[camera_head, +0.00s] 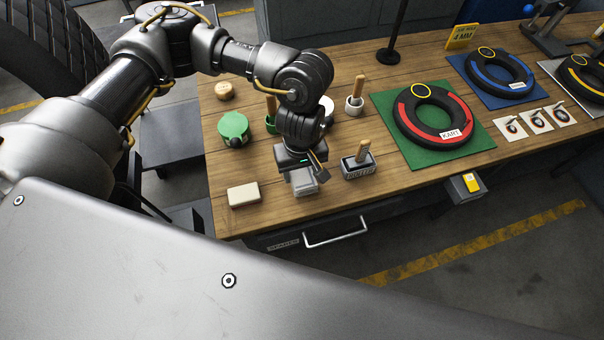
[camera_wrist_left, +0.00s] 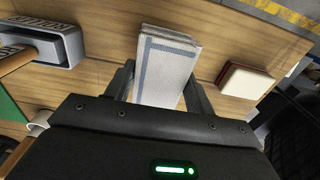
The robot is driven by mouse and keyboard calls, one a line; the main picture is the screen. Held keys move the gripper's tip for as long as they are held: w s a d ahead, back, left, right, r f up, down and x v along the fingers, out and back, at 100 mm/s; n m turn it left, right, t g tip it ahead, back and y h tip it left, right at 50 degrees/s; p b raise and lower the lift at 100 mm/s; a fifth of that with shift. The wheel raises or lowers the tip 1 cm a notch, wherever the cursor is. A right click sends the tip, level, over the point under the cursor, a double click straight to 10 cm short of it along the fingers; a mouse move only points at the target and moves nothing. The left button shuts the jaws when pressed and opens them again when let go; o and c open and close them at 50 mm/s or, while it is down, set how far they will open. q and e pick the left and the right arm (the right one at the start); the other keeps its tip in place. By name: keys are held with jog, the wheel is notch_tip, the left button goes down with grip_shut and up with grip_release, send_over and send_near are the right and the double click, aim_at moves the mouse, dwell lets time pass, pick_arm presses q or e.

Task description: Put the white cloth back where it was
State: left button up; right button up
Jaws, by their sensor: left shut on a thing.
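The white cloth (camera_head: 304,186) is a folded pad with a grey-blue stripe near its edge. It also shows in the left wrist view (camera_wrist_left: 168,62), between the two fingers. My left gripper (camera_head: 303,174) points down over the front of the wooden bench and is shut on the cloth. Its fingers show on either side of the cloth in the left wrist view (camera_wrist_left: 158,88). I cannot tell whether the cloth touches the bench top or hangs just above it. My right gripper is not in view.
On the bench (camera_head: 290,215), a cream block (camera_head: 244,194) lies left of the cloth and a grey holder with a wooden handle (camera_head: 358,170) stands right. A green tin (camera_head: 233,128) and white pot (camera_head: 354,105) are behind. A tyre (camera_head: 437,117) lies on a green mat (camera_head: 388,130).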

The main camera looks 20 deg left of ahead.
aim_at(302, 177)
pick_arm(q)
jog(key=shift+w+f+p, duration=0.1)
jog(key=shift+f+p, duration=0.25)
jog(key=shift+f, duration=0.05)
notch_tip(302, 177, down, 2)
jog(key=shift+p, duration=0.5)
jog(key=shift+f, duration=0.35)
jog(key=shift+f+b, duration=0.2)
jog(key=shift+b, duration=0.15)
jog(key=o, duration=1)
jog(key=shift+c, duration=0.2)
jog(key=shift+r, duration=0.15)
